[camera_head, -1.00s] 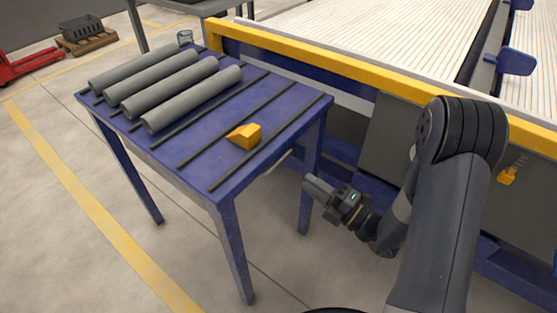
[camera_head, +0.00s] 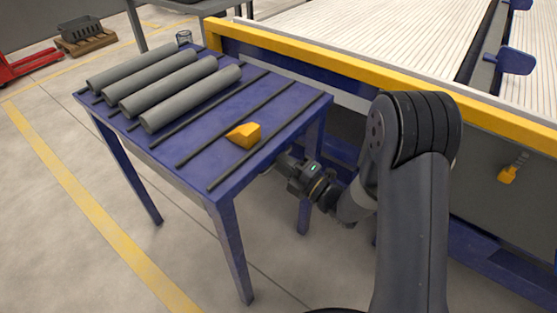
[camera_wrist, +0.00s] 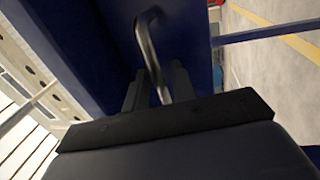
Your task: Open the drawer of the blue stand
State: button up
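The blue stand (camera_head: 226,187) is a table with several grey pipes (camera_head: 190,98) and a yellow block (camera_head: 244,134) on top. In the wrist view, a curved metal handle (camera_wrist: 150,50) sticks out from a dark blue panel (camera_wrist: 174,40) of the stand. My gripper (camera_wrist: 158,85) has its two dark fingers on either side of the handle, with a gap around the bar, so it looks open. In the head view, my gripper (camera_head: 279,163) is beside the stand's right side, below the top, its tips partly hidden. The drawer looks closed, but its front is hidden in the head view.
A conveyor with a yellow rail (camera_head: 330,68) runs behind and right of the stand, close to my arm. A blue stand leg (camera_head: 305,205) is just below my gripper. Floor in front is clear.

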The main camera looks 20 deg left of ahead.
jog(key=shift+c, duration=0.3)
grip_shut()
